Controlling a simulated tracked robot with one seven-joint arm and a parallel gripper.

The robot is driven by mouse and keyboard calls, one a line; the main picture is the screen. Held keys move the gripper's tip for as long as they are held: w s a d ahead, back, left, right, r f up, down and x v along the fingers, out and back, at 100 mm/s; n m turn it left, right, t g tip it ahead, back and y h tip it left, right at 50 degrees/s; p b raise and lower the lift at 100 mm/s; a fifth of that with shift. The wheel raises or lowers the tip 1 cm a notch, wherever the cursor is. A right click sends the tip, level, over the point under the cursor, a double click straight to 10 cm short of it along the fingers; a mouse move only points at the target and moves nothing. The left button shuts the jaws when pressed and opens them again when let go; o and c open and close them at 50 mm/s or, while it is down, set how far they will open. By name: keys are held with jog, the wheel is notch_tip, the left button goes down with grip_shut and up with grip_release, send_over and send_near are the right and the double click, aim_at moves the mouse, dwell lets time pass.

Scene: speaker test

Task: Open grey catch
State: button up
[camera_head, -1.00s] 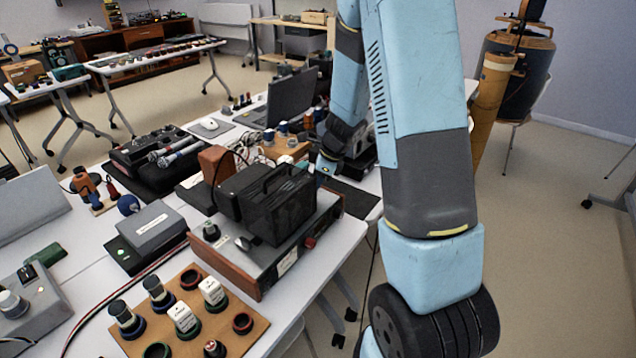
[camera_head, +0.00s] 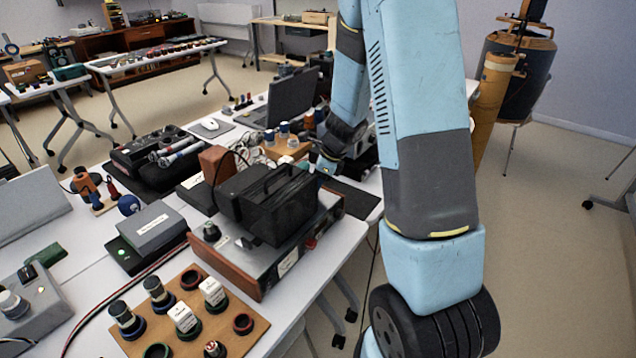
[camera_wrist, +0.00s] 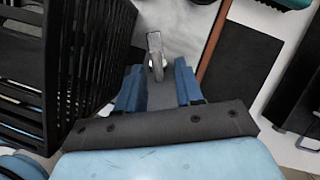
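A grey catch (camera_wrist: 155,48), a small upright lever with a rounded end, shows in the wrist view on a grey surface. My gripper (camera_wrist: 158,66) has its two blue fingers apart, one to each side of the catch in the picture. I cannot tell how far the catch lies beyond the fingertips; neither finger clearly touches it. A black slatted case (camera_wrist: 92,60) stands close to the left finger. In the head view the black case (camera_head: 285,205) sits on a wood-sided device (camera_head: 275,262). My gripper (camera_head: 328,163) is partly hidden behind the case there, and the catch cannot be made out.
A dark mat (camera_head: 352,198) lies right of the device, near the table edge. A laptop (camera_head: 292,97) and small parts stand behind. A grey box (camera_head: 150,228) and a wooden board with plugs (camera_head: 190,325) are at the front left.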

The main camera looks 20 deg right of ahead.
jog(key=v, duration=1.3)
jog(key=shift+r, duration=0.3)
jog(key=shift+d, duration=0.15)
